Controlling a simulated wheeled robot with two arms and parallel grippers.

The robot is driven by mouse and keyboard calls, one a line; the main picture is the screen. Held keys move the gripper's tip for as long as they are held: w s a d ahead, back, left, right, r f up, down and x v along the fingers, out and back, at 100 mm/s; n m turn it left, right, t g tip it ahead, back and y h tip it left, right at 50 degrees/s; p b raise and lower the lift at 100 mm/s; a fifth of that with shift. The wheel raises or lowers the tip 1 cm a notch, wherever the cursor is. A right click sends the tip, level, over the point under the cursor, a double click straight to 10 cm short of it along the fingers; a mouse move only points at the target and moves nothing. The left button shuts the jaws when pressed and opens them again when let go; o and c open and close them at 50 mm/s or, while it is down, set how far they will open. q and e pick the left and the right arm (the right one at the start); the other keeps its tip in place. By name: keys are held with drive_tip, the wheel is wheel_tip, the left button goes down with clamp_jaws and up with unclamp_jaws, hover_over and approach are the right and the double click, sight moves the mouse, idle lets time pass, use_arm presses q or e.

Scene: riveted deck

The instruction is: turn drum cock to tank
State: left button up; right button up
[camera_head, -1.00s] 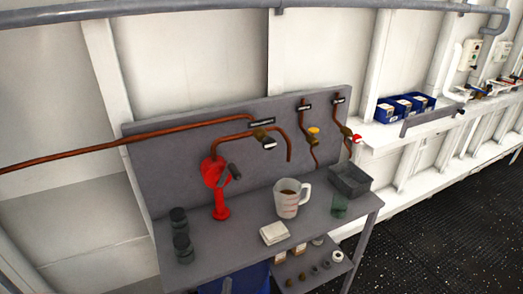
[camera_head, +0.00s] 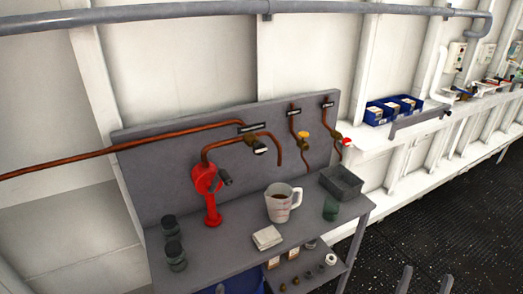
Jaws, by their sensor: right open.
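Three brass cocks sit on copper pipes along the grey back panel (camera_head: 150,165) of the bench. One with a pale lever end (camera_head: 259,149) is on the pipe by the red hand pump (camera_head: 208,190). One has a yellow handle (camera_head: 303,134), and one at the right has a red handle (camera_head: 346,142). Small black labels are above them, too small to read, so I cannot tell which is the drum cock. My right gripper (camera_head: 425,280) shows only its two finger ends at the bottom right edge, open and apart, away from the bench. My left gripper is not in view.
Blue bins (camera_head: 393,109) are on the wall ledge. Dark floor (camera_head: 460,190) is clear at right.

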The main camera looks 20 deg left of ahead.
drive_tip(key=w+a+r+g+y, duration=0.2)
drive_tip(key=w+a+g+y, duration=0.15)
drive_tip(key=w, duration=0.85)
drive_tip(key=n+g+y+p, duration=0.2)
drive_tip(key=n+g+y, duration=0.75)
drive_tip(key=g, duration=0.55)
approach(262, 150)
drive_tip(key=shift+m+y, duration=0.25)
drive_tip(key=shift+y, duration=0.05)
drive_tip(key=b+x, duration=0.1)
drive_tip(key=x, duration=0.7)
drive_tip(key=shift+w+a+f, duration=0.1)
drive_tip(key=shift+w+f, duration=0.05)
drive_tip(key=shift+w, duration=0.1)
drive_tip(key=shift+b+x, duration=0.35)
drive_tip(key=shift+x, duration=0.5)
